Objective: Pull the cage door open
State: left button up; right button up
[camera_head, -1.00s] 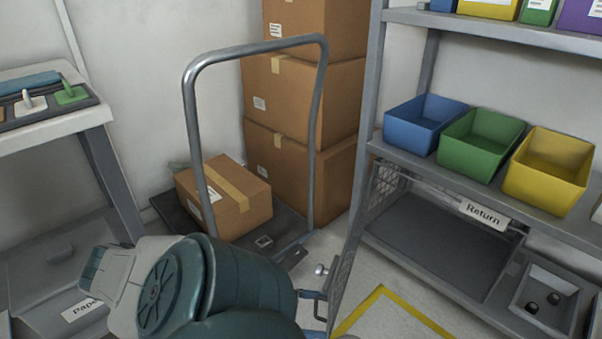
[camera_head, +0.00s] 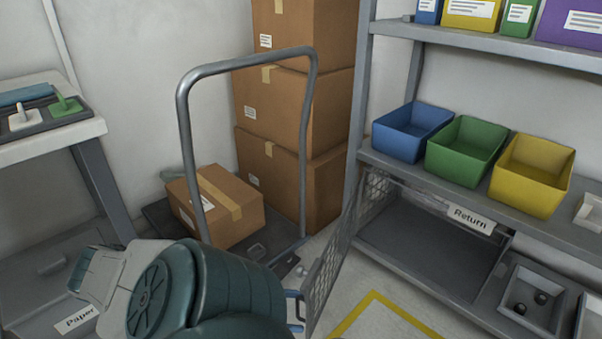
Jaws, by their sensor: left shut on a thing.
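The mesh cage door (camera_head: 328,272) stands swung out from the left side of the low cage (camera_head: 425,245), which carries a "Return" label (camera_head: 470,219). The cage front is uncovered, and its dark floor shows. My left arm comes in from the lower left. My left gripper (camera_head: 296,308) is at the free edge of the door, shut on the door handle (camera_head: 298,295). My arm hides most of the fingers. My right gripper is not in view.
A platform trolley (camera_head: 160,215) with a carton (camera_head: 217,205) stands behind my left arm. Stacked cartons (camera_head: 320,120) stand at the wall. Blue, green and yellow bins (camera_head: 532,174) sit on the shelf above the cage. Floor with a yellow outline (camera_head: 375,300) is clear before the cage.

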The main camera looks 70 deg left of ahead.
pick_arm(q)
jog(key=shift+s+a+f, duration=0.1)
jog(key=shift+s+a, duration=1)
jog(key=shift+s, duration=0.05)
jog(key=shift+s+a, duration=0.5)
jog(key=shift+a, duration=0.25)
jog(key=c, duration=0.4)
jog(key=shift+s+a, duration=0.25)
jog(key=c, duration=0.7)
jog(key=shift+o, duration=0.2)
jog(key=shift+s+a, duration=0.25)
jog(key=shift+a, duration=0.25)
jog(key=shift+s+a, duration=0.2)
jog(key=shift+a, duration=0.25)
jog(key=shift+p, duration=0.35)
jog(key=shift+w, duration=0.1)
